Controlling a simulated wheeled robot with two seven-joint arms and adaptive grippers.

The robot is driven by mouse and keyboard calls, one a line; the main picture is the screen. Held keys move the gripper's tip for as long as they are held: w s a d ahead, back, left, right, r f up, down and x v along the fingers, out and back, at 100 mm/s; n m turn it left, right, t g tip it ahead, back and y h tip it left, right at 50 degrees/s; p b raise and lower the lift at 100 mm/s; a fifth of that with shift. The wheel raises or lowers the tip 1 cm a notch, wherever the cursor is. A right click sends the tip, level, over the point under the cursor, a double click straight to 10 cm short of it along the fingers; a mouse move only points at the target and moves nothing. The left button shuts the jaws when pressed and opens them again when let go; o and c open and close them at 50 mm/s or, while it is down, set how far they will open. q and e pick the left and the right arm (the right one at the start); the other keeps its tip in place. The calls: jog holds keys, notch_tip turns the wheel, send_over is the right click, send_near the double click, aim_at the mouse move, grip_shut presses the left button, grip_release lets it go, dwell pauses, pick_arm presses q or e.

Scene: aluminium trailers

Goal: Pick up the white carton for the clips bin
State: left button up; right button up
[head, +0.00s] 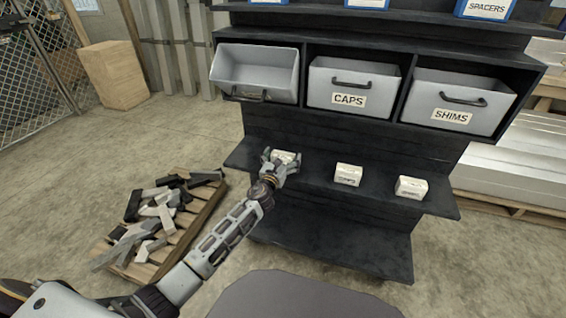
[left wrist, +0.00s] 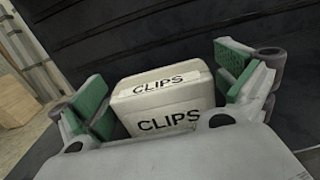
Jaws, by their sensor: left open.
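The white carton labelled CLIPS (left wrist: 165,100) stands on the dark shelf ledge. In the left wrist view it sits between the two green-padded fingers of my left gripper (left wrist: 165,95). The fingers are open, one on each side, with gaps between pads and carton. In the head view my left gripper (head: 280,165) reaches the left end of the ledge and partly hides the carton (head: 285,157). A grey bin (head: 255,72) above is tilted forward, its inside visible and no label seen. My right gripper is not in view.
Cartons labelled CAPS (head: 348,174) and SHIMS (head: 411,188) stand further right on the ledge (head: 315,185). Bins labelled CAPS (head: 350,85) and SHIMS (head: 458,102) sit above. A pallet (head: 200,218) of metal offcuts lies on the floor at left.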

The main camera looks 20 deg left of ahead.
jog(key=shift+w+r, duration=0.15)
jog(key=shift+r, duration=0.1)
pick_arm(q)
jog(key=shift+c, duration=1)
jog(key=c, duration=0.8)
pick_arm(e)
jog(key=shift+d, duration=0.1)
pick_arm(q)
jog(key=shift+r, duration=0.15)
jog(key=shift+c, duration=0.2)
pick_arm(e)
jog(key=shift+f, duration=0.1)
